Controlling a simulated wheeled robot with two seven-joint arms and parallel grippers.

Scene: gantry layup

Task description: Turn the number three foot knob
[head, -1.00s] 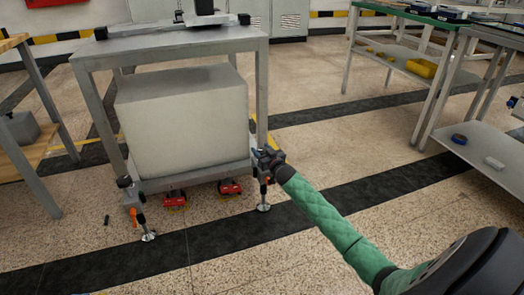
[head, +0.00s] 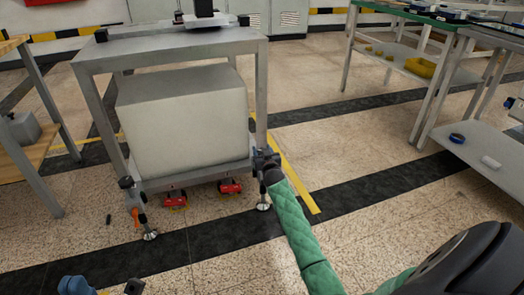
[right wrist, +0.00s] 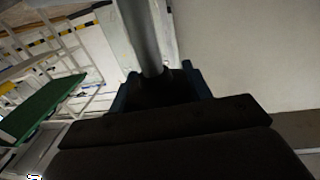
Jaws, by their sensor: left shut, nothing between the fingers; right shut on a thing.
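A grey gantry table (head: 180,45) stands at the left centre of the head view, with levelling feet under its front legs. The front right foot (head: 263,206) rests on the floor. My right gripper (head: 264,160) is at that leg just above the foot and is shut on the foot's knob, which its fingers hide. In the right wrist view a grey post (right wrist: 142,35) runs into the gripper (right wrist: 160,88). The front left foot (head: 149,235) has a black knob (head: 125,182) and an orange part. I cannot read any foot numbers. My left gripper (head: 76,285) shows at the bottom left edge, shut and empty.
A large pale block (head: 185,125) sits on the gantry's lower shelf. A wooden bench (head: 35,155) stands at the left and a grey shelf table (head: 480,150) at the right. The floor between is open.

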